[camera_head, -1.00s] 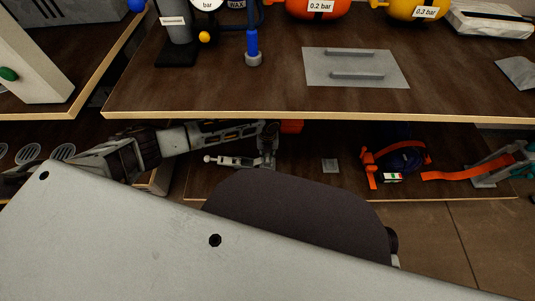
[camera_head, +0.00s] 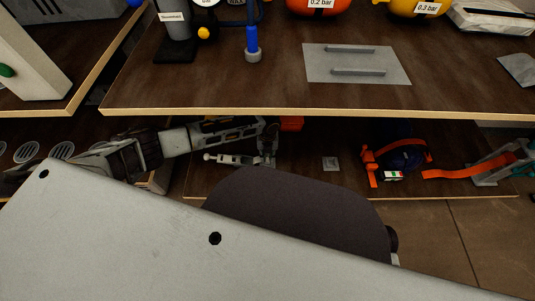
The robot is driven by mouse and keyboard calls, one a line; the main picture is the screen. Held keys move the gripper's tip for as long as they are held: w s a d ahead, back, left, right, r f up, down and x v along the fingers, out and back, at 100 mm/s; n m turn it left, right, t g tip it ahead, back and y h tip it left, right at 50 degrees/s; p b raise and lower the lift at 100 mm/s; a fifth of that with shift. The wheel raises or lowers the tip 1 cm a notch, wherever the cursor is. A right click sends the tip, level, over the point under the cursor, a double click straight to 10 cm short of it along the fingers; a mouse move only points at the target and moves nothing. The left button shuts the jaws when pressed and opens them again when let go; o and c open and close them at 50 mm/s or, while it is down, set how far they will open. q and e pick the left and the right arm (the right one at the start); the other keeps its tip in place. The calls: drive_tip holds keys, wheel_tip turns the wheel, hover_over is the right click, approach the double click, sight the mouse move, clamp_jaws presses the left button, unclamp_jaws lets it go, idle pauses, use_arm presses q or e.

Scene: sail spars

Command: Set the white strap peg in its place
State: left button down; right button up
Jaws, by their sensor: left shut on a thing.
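My left arm reaches in from the left, under the edge of the upper shelf. My left gripper (camera_head: 266,155) is at its end, above the lower shelf, and its tips are partly hidden by my dark body part below. A white peg-like piece (camera_head: 230,160) with a knobbed left end lies sideways at the gripper, and the gripper is shut on it. I take it for the white strap peg; its right end is hard to make out. A small grey square plate (camera_head: 330,164) lies on the lower shelf, right of the gripper and apart from it. My right gripper is not in view.
The upper shelf (camera_head: 230,95) overhangs the arm. On the lower shelf, a dark blue bundle with orange straps (camera_head: 404,158) stands right of the plate, with an orange strap (camera_head: 455,173) and grey bracket (camera_head: 492,170) farther right. An orange piece (camera_head: 291,124) is behind the gripper.

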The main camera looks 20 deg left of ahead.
use_arm(q)
drive_tip(key=shift+f+b, duration=0.3)
drive_tip(key=shift+f, duration=0.4)
idle(0.4)
drive_tip(key=c, duration=1.2)
unclamp_jaws()
drive_tip(key=shift+o, duration=0.2)
drive_tip(key=shift+r, duration=0.1)
wheel_tip(320, 180, up, 12)
idle(0.4)
